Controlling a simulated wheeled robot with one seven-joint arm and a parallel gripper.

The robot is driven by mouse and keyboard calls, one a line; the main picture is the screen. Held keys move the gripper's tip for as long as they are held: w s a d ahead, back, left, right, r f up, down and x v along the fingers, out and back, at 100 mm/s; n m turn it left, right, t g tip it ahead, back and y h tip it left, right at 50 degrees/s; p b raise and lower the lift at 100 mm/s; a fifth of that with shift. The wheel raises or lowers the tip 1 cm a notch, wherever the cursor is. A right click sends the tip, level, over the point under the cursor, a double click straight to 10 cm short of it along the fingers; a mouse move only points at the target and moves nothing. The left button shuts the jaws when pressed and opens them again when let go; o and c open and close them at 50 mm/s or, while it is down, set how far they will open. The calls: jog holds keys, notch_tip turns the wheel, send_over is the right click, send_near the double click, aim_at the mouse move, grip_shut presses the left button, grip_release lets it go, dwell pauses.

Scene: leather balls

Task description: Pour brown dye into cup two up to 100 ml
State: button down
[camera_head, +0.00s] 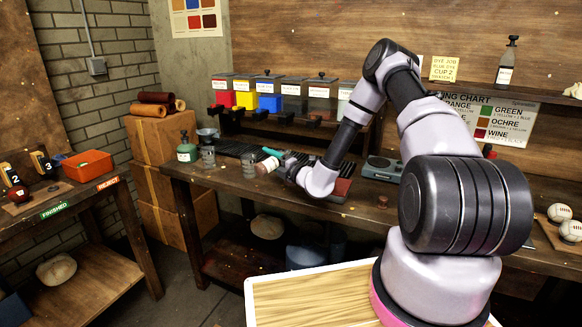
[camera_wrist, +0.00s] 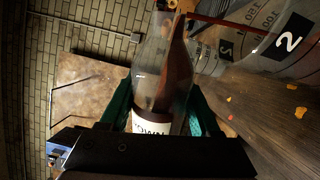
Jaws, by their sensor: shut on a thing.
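My gripper (camera_head: 277,158) is shut on a clear bottle (camera_head: 266,166) above the back table. In the wrist view its green fingers (camera_wrist: 163,108) flank the bottle (camera_wrist: 160,82), whose partly hidden label ends in "OWN". The bottle is tilted and brown liquid lies along its lower side towards the neck. A thin red-brown streak crosses from the neck towards the cup, apparently a stream. The fill level is unclear.
Another clear cup (camera_head: 208,156) and a green bottle (camera_head: 186,150) stand left of cup two. A scale (camera_head: 381,168) stands to the right. Coloured dispensers (camera_head: 269,102) line the back.

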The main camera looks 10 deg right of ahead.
jog(key=shift+r+m+p, duration=0.3)
jog(key=shift+r+m, duration=0.3)
jog(key=shift+m, duration=0.3)
dwell(1.5)
jog(key=shift+w+d+f+m, duration=0.1)
jog(key=shift+f+m, duration=0.05)
jog(key=shift+m, duration=0.25)
dwell(1.1)
jog(key=f+n, duration=0.1)
jog(key=n, duration=0.4)
jog(key=f+n, duration=0.1)
jog(key=n, duration=0.4)
jog(key=a+f+n+g+b, duration=0.1)
jog(key=n, duration=0.4)
jog(key=shift+s+f, duration=0.35)
jog(key=shift+s+a+n, duration=0.15)
jog(key=shift+a+n, duration=0.15)
jog(key=shift+n, duration=0.9)
jog(key=shift+s+a+f+n, duration=0.1)
jog(key=shift+a+f+n, duration=0.1)
jog(key=shift+n, duration=0.7)
